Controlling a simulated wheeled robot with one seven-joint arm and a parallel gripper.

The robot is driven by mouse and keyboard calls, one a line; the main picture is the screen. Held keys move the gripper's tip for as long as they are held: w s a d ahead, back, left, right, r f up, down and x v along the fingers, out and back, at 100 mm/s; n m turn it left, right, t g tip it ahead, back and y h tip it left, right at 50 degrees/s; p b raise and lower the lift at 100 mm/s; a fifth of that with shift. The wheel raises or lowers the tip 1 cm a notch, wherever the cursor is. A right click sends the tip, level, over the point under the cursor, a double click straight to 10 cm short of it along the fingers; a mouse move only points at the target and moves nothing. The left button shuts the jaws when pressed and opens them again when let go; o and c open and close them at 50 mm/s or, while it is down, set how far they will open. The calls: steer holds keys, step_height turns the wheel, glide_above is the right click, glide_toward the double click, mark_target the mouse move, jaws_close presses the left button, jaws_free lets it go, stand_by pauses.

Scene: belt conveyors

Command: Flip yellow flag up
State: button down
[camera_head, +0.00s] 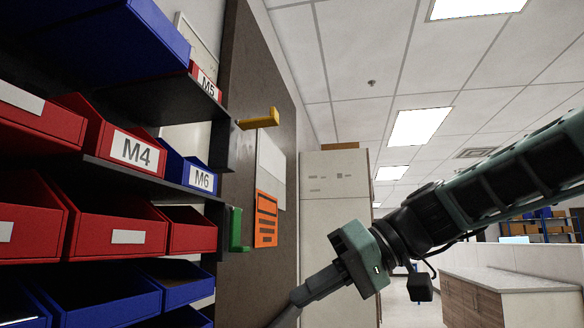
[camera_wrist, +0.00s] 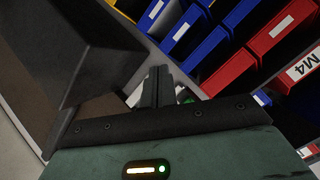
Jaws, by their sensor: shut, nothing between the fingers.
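The yellow flag (camera_head: 258,119) sticks out roughly level to the right from the end of the dark shelf rack. A green flag (camera_head: 237,230) stands vertical lower on the same rack end. My gripper (camera_head: 288,314) is at the lower middle of the head view, below and to the right of both flags, apart from the yellow one. Its fingers are shut and empty; they also show in the wrist view (camera_wrist: 157,86). The yellow flag is not visible in the wrist view; a small bit of green shows beside the fingers.
Shelves at left hold red bins (camera_head: 118,233) and blue bins (camera_head: 187,173), some labelled M4, M5 and M6. An orange sheet (camera_head: 266,219) hangs on the brown panel (camera_head: 262,75) behind the flags. A white cabinet (camera_head: 335,200) stands behind. Open air lies right of the yellow flag.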

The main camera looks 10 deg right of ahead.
step_height(320, 180, up, 5)
steer(key=w+m+t+y+b, duration=0.1)
steer(key=m+y, duration=0.1)
steer(key=m, duration=0.6)
steer(key=m+t+y+p, duration=0.3)
steer(key=m+t+y, duration=0.15)
steer(key=m, duration=1.65)
glide_toward(258, 119)
steer(key=w+a+f, duration=0.2)
steer(key=w+a, duration=0.2)
steer(key=shift+s+d+r+g+y+p, duration=0.1)
steer(key=shift+d+r+g+y+p, duration=0.1)
steer(key=shift+r+g+y+p, duration=0.3)
steer(key=shift+r, duration=0.2)
steer(key=shift+r+h+p, duration=0.2)
steer(key=shift+h+p, duration=0.15)
steer(key=shift+p, duration=0.4)
